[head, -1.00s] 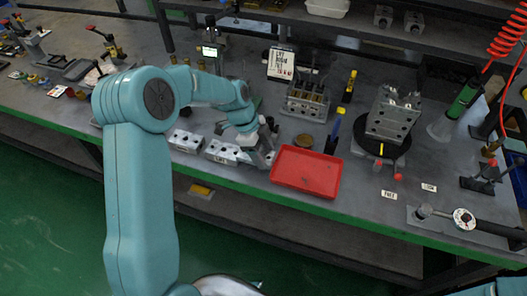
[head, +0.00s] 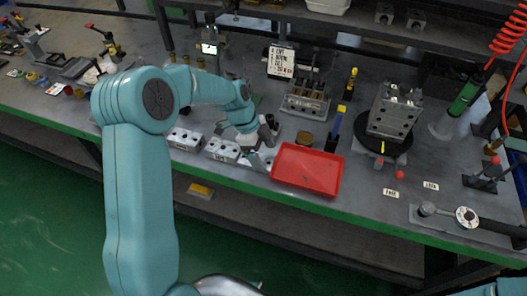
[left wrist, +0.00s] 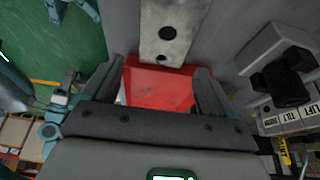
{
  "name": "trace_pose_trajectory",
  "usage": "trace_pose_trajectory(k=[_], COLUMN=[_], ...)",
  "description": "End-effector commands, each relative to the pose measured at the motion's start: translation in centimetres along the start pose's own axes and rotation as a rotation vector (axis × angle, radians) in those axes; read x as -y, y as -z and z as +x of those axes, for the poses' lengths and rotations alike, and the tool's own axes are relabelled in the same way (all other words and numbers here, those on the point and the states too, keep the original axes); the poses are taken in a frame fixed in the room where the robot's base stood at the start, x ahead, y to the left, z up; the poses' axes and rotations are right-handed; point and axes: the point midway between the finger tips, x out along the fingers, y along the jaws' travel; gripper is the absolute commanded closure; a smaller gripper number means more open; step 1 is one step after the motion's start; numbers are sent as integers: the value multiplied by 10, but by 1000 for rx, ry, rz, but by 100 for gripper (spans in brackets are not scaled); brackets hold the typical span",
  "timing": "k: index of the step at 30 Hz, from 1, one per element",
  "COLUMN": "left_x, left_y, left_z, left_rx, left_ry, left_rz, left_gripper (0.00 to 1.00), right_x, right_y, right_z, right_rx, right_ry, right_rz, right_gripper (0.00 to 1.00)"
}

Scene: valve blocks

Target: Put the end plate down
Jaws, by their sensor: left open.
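My left gripper (head: 264,147) is over the front of the bench, just left of the red tray. In the left wrist view its two fingers (left wrist: 160,88) stand apart with nothing held between them. A pale grey plate-like piece (left wrist: 170,30) with dark round holes lies beyond the fingertips, apart from them; it looks like the end plate. In the head view a pale piece (head: 247,162) shows under the gripper, partly hidden by it. My right gripper is not in view.
The red tray (head: 306,169) sits right of the gripper. Two silver blocks (head: 222,150) stand to its left along the green bench edge. Behind are a slotted fixture (head: 306,101) and a sign (head: 281,62). A metal block (head: 393,113) stands on a dark round base at right.

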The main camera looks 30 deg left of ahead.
Motion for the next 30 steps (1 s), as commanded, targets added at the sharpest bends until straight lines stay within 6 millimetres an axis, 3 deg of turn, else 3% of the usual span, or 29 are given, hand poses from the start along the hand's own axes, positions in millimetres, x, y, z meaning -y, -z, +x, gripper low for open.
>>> trace_pose_trajectory(k=[4,6,12,18,22,30], left_x=[0,1,1,1,0,0], left_y=[7,4,4,4,4,4], left_z=[-19,-30,-81,-117,-128,-130], left_rx=[0,1,1,1,0,0], left_ry=[0,6,6,3,1,-1], left_rz=[0,0,1,1,0,0], left_gripper=[13,13,13,13,13,13], right_x=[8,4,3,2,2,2], right_y=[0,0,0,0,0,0], right_z=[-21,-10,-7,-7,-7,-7], right_rx=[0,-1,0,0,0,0], right_ry=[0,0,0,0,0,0], right_rz=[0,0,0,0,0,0], right_gripper=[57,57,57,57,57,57])
